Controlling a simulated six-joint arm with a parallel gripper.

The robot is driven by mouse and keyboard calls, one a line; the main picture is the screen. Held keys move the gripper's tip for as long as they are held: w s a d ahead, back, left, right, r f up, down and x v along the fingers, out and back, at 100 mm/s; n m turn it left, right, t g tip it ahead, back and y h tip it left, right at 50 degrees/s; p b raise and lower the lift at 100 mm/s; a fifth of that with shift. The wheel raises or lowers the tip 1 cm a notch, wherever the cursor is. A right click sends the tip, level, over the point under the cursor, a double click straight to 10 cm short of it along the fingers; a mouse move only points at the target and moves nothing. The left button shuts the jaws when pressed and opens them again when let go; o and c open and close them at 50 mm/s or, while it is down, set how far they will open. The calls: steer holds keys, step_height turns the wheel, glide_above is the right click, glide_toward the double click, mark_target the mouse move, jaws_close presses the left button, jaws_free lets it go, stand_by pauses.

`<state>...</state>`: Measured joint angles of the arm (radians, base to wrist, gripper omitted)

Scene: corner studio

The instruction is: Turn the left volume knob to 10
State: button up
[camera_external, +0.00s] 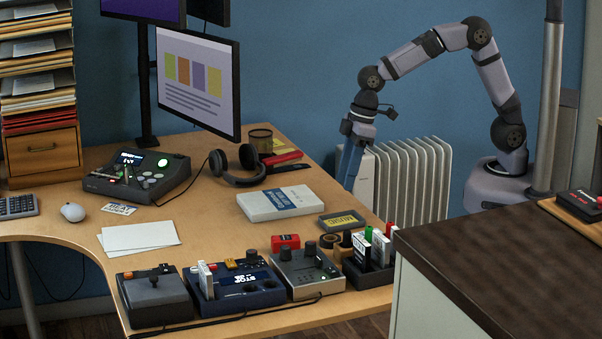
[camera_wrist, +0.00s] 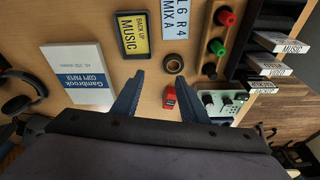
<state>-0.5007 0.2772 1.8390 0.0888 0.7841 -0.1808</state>
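A grey control box (camera_external: 304,272) with black knobs on top stands at the front edge of the desk in the external view. In the wrist view a pale panel with knobs (camera_wrist: 222,103), likely this box, is partly hidden behind my gripper. My gripper (camera_external: 349,176) hangs pointing down beyond the desk's right side in the external view, apart from the box. In the wrist view its two blue fingers stand wide apart with nothing between them, so my gripper (camera_wrist: 157,92) is open and empty.
A dark blue box (camera_external: 236,290) and a black joystick box (camera_external: 155,297) flank the grey box on the left. A holder with labelled cases (camera_external: 372,262) is on its right. A red item (camera_external: 285,241), tape roll (camera_wrist: 173,64) and copy paper pack (camera_external: 275,203) lie behind.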

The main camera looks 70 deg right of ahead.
mark_target(312, 242)
steer(key=a+f+n+y+b, duration=0.2)
steer(key=a+n+b, duration=0.2)
steer(key=a, duration=1.4)
steer(key=shift+s+p+x, duration=0.2)
steer(key=shift+p+x, duration=0.35)
steer(key=shift+x, duration=3)
steer(key=shift+f, duration=0.1)
jaws_close()
